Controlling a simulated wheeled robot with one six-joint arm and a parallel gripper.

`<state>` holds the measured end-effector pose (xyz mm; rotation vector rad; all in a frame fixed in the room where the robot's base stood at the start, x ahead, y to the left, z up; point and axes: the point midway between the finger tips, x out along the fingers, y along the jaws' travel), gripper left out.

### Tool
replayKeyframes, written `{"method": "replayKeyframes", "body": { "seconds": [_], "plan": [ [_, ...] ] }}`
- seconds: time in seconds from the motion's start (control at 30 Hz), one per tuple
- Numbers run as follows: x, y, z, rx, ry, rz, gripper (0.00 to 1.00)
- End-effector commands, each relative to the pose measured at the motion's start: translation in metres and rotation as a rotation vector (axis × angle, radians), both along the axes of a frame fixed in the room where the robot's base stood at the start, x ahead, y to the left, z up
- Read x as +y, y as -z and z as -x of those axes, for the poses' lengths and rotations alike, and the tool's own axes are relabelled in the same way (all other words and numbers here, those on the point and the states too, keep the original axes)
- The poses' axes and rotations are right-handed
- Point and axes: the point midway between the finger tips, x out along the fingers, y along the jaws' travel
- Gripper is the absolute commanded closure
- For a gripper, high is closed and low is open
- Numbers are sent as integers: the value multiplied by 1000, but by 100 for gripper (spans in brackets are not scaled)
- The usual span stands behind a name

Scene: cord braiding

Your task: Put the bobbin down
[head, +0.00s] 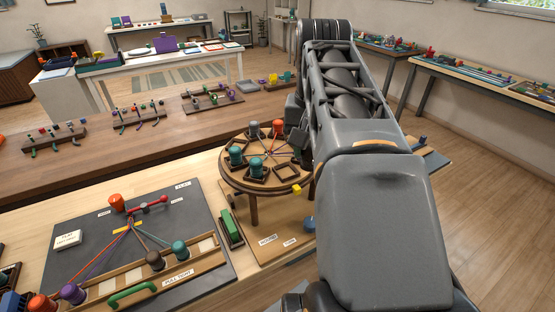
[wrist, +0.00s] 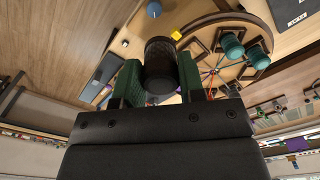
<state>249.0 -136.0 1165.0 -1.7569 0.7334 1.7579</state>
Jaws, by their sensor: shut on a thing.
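My gripper (wrist: 157,78) has green fingers and is shut on a dark, nearly black bobbin (wrist: 160,58) in the wrist view. The head view hides my gripper and this bobbin behind my arm. The round wooden braiding stand (head: 231,184) is left of my arm and also shows in the wrist view. Two teal bobbins (head: 236,156) (head: 255,168), a grey bobbin (head: 253,131) and an orange bobbin (head: 278,127) are on it. I cannot tell whether the held bobbin touches the stand.
A yellow cube (head: 297,190) is at the stand's front edge, with a blue knob (head: 309,223) below. A green block (head: 232,228) is left of the stand. A dark board (head: 88,230) with cords and bobbins fills the left.

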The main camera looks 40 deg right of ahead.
Motion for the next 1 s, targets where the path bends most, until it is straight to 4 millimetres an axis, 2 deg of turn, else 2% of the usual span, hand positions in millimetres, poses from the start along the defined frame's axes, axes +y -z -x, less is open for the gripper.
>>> {"method": "replayKeyframes", "body": {
  "seconds": [0.3, 0.4, 0.63, 0.87, 1.0],
  "plan": [
    [-24, 34, -72, 6, -5, -4, 88],
    [-30, 51, -88, 4, -4, -3, 88],
    [-39, 79, -109, 1, 0, -1, 88],
    [-42, 89, -117, 1, 0, -1, 88],
    [-44, 107, -123, 3, 0, -1, 88]
  ]
}}
